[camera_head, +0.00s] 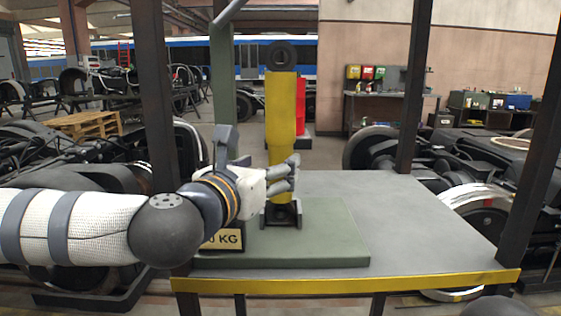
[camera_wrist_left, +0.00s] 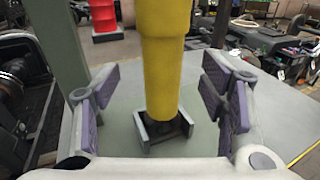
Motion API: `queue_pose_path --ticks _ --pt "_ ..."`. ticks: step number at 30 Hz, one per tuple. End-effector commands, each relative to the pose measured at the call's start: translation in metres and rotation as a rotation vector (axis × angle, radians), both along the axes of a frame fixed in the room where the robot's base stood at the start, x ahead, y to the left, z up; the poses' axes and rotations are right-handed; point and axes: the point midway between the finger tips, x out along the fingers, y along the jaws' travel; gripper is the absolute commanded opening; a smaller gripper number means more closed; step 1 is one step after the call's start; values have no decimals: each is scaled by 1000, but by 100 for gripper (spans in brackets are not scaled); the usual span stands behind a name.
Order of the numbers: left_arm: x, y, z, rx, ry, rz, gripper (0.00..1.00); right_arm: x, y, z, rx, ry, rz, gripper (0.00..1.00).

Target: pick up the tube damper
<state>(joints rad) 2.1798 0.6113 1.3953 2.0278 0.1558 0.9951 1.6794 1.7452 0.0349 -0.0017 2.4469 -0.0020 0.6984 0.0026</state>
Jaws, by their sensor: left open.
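The tube damper (camera_head: 281,112) is a tall yellow tube with a dark ring eye at its top. It stands upright in a dark bracket (camera_head: 281,213) on a green plate (camera_head: 325,240). My left gripper (camera_head: 290,174) is at the lower part of the tube, coming from the left. In the left wrist view the damper (camera_wrist_left: 165,60) stands between the purple-padded fingers of my left gripper (camera_wrist_left: 163,82), with a visible gap on both sides. The fingers are open. The bracket (camera_wrist_left: 162,128) shows below it. The damper's top is cut off there. My right gripper is not in view.
The grey table (camera_head: 430,230) has a yellow front edge (camera_head: 350,283) and dark posts (camera_head: 413,85) at its corners. A red cylinder (camera_head: 301,105) stands behind. The table's right side is clear.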

Motion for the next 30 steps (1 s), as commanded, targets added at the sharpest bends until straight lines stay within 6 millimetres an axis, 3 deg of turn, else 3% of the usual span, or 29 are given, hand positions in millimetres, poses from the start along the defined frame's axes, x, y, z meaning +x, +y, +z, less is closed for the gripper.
queue_pose_path --ticks 9,16,25,30 --pt "47 -22 0 2 0 -1 65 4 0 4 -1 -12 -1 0" --pt "50 -23 -1 2 0 -1 65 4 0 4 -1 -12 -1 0" --pt "50 -23 -1 2 0 -1 0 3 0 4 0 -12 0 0" --pt "50 -23 3 0 -7 -1 0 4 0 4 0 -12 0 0"
